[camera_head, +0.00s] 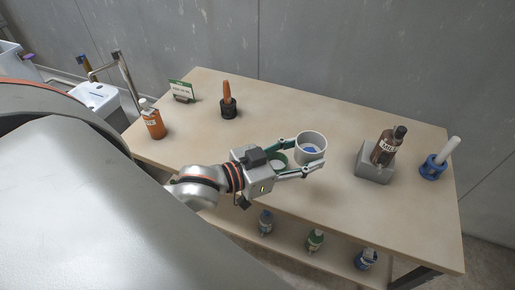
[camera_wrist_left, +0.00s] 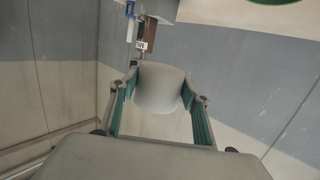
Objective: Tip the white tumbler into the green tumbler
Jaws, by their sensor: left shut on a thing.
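The white tumbler (camera_head: 311,140) is between the fingers of my left gripper (camera_head: 306,156), which is shut on it above the table. Its mouth faces up toward the head camera, and something blue shows inside. In the left wrist view the white tumbler (camera_wrist_left: 160,88) sits between both finger pads. In the left wrist view only a green edge (camera_wrist_left: 292,2) shows at the top. My right gripper is not in view.
On the table (camera_head: 205,130) stand an orange bottle (camera_head: 154,125), a dark holder (camera_head: 229,109), a green sign (camera_head: 181,88), a brown bottle (camera_head: 385,150) on a grey block (camera_head: 374,172), and a blue holder (camera_head: 433,168). Small bottles (camera_head: 315,240) stand on a lower shelf. The table's middle back is clear.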

